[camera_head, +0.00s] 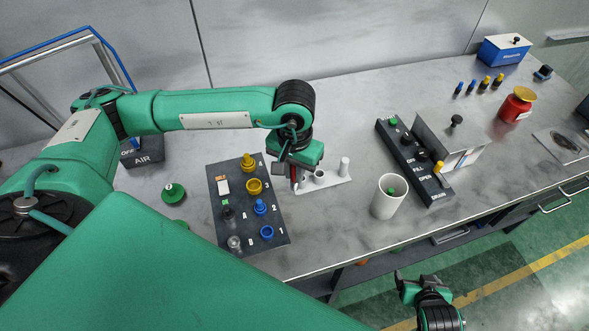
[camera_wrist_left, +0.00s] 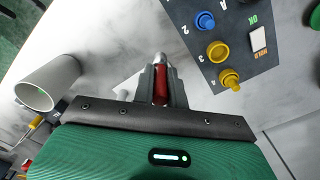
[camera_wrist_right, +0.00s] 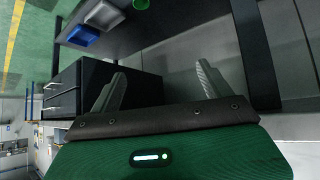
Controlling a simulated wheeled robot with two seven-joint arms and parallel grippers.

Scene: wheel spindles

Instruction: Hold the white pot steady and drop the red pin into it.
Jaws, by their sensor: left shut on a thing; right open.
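My left gripper (camera_head: 297,167) is shut on the red pin. The red pin (camera_wrist_left: 160,86) stands between its fingers in the left wrist view, above a white rack. The white rack (camera_head: 328,184) lies on the table and has a white post at its right end. The white pot (camera_head: 385,206) stands upright on the table, right of the rack and near the front edge, with something green inside. It also shows in the left wrist view (camera_wrist_left: 52,80) at the left. My right gripper (camera_head: 417,283) is open and empty, beyond the table's front edge, apart from the pot.
A dark panel (camera_head: 222,206) with yellow and blue knobs and rings lies left of the rack. Several small pegs, a red container (camera_head: 515,105) and a blue box (camera_head: 500,52) stand further right.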

